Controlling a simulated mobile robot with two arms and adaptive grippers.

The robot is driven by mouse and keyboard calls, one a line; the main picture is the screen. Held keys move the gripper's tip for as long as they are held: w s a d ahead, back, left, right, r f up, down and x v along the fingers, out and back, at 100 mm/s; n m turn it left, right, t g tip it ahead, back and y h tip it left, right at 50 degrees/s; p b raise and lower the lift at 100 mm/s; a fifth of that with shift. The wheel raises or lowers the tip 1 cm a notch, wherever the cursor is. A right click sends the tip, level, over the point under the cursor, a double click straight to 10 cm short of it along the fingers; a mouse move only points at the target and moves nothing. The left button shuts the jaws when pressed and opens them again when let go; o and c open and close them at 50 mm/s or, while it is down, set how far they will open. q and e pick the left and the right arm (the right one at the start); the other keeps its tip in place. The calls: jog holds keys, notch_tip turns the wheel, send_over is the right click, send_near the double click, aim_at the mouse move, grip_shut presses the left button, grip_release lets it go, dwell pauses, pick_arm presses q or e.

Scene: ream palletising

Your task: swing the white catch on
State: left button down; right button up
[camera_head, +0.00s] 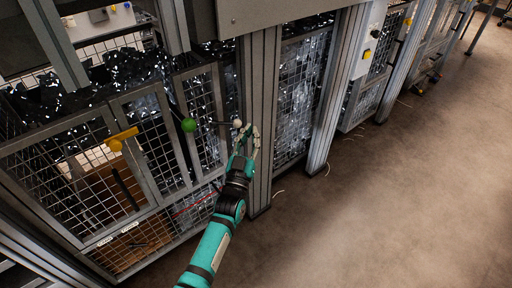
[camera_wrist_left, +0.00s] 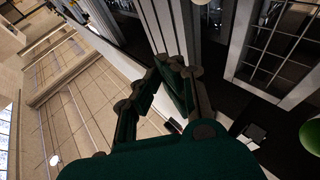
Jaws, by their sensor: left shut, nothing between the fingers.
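The white catch shows as a small white ball (camera_head: 238,123) at the end of a thin dark rod, beside a grey post of the mesh cage. In the left wrist view a bit of the white ball (camera_wrist_left: 201,2) shows at the top edge. My left gripper (camera_head: 246,132) is shut and empty, with its fingertips close beside the white ball; I cannot tell whether they touch it. In the left wrist view the fingertips (camera_wrist_left: 168,64) come together below the ball. My right gripper is in neither view.
A green ball (camera_head: 189,125) sits left of the white one on the cage front; it also shows in the left wrist view (camera_wrist_left: 311,137). A yellow handle (camera_head: 121,140) is on the mesh door further left. Grey posts (camera_head: 259,110) stand close to my gripper. The floor (camera_head: 400,190) to the right is clear.

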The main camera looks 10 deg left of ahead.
pick_arm(q)
jog(key=s, duration=0.1)
jog(key=s+d+f, duration=0.1)
jog(key=s+d, duration=0.1)
jog(key=shift+s+f, duration=0.35)
